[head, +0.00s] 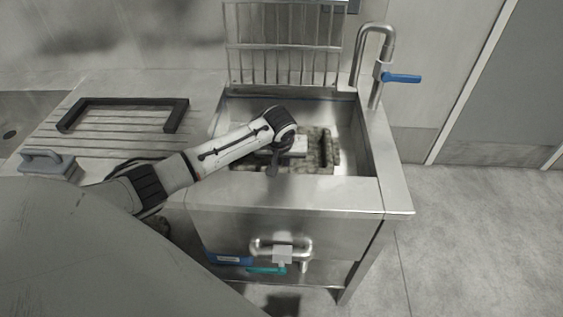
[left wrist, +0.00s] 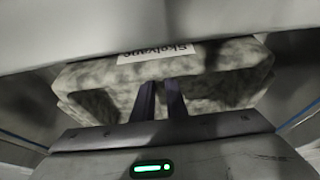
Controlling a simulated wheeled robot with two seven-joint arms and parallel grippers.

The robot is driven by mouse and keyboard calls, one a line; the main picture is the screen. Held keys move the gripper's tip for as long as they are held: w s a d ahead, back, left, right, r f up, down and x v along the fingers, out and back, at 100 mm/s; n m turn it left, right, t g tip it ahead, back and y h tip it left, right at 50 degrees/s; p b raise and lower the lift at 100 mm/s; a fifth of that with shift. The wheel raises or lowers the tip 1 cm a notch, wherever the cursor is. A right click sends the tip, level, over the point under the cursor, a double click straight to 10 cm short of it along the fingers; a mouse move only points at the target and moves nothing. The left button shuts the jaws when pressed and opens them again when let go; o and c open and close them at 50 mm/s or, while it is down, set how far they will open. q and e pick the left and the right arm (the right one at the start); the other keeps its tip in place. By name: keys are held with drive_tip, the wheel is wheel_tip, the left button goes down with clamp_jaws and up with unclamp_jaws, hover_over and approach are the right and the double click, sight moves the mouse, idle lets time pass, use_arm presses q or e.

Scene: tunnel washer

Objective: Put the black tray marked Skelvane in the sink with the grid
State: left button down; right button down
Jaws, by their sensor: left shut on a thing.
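A tray (head: 325,163) with mottled grey-green and dark sides is down inside the sink (head: 358,165), below the rim. Its surface looks stained, not plain black. In the left wrist view, the tray (left wrist: 90,82) carries a white label that reads Skelvane upside down. An upright wire grid (head: 285,45) stands at the back of this sink. My left gripper (left wrist: 160,98) is shut on the tray's near wall; in the head view my arm reaches into the sink over it. The tray's underside and its contact with the sink floor are hidden. My right gripper is out of view.
A tap (head: 374,55) with a blue lever (head: 402,78) rises at the sink's back right corner. A black U-shaped bar (head: 125,101) lies on the ribbed drainboard left of the sink. A grey handled block (head: 48,165) sits near its front edge. Open floor lies to the right.

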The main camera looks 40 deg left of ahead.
use_arm(q)
drive_tip(key=shift+f, duration=0.1)
drive_tip(key=c, duration=1.8)
unclamp_jaws()
drive_tip(key=shift+o, duration=0.2)
drive_tip(key=p+v, duration=0.2)
drive_tip(key=v, duration=1)
drive_tip(key=shift+w, duration=0.1)
